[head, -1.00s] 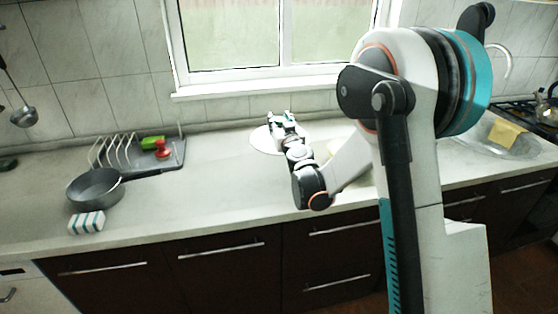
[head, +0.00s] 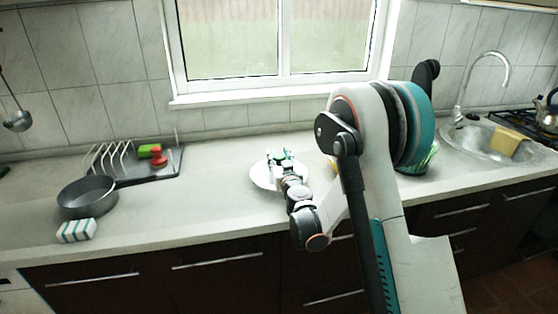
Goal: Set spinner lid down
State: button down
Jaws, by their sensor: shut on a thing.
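The spinner lid (head: 262,178) is a white round disc over the counter, left of my arm in the head view. My gripper (head: 280,158) is at the lid and shut on it. My wrist hides the lid's right front part. I cannot tell whether the lid touches the counter or hangs just above it.
A sink (head: 480,140) is at right. The counter (head: 210,195) is clear between pan and lid.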

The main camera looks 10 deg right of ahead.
jog(key=shift+s+f, duration=0.1)
jog(key=shift+f, duration=0.25)
jog(key=shift+s+f, duration=0.1)
jog(key=shift+f, duration=0.05)
jog(key=c, duration=1)
grip_release()
jog(key=shift+c, duration=0.2)
jog(key=shift+f, duration=0.1)
